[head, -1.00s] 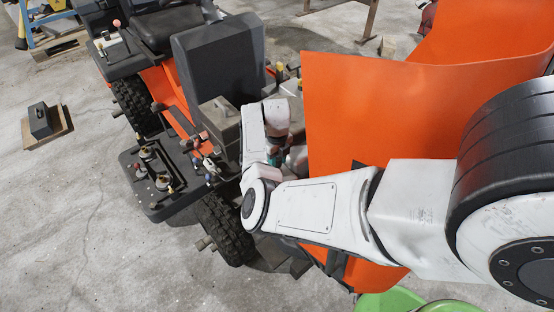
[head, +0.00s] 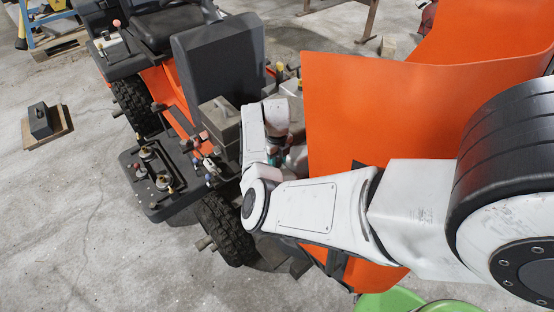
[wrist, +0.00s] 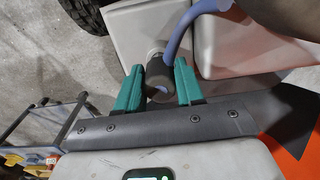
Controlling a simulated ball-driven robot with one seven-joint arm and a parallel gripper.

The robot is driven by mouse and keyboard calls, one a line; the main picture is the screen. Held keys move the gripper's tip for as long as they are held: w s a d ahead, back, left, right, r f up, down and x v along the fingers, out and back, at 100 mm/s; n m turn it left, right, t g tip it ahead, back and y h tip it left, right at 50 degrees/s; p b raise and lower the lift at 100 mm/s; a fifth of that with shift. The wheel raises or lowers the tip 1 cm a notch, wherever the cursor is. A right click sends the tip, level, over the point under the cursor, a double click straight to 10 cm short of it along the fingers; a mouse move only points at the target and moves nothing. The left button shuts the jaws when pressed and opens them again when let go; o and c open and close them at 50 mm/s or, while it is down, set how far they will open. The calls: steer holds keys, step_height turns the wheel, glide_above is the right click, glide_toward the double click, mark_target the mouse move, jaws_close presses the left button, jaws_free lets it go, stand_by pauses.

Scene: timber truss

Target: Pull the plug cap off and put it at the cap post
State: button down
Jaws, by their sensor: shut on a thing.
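The plug cap (wrist: 159,78), a dark grey cylinder, sits between the two teal fingers of my gripper (wrist: 159,88) in the wrist view. The fingers are shut on its sides. A pale lavender lead (wrist: 180,32) curves up from beside the cap's far end to the upper right. Behind the cap is a pale fitting on a light panel. I cannot pick out the cap post with certainty.
A black tray (head: 152,200) with several knobs and small posts juts from the machine left of my arm. A grey box (head: 220,118) stands close beside my wrist. A large orange panel (head: 385,110) rises right behind my arm. Open concrete floor lies at left.

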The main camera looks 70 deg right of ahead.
steer(key=shift+r+p, duration=0.55)
steer(key=shift+r, duration=0.05)
stand_by(0.3)
steer(key=c, duration=1.3)
jaws_free()
jaws_close()
steer(key=shift+r+p, duration=0.5)
steer(key=shift+r, duration=0.1)
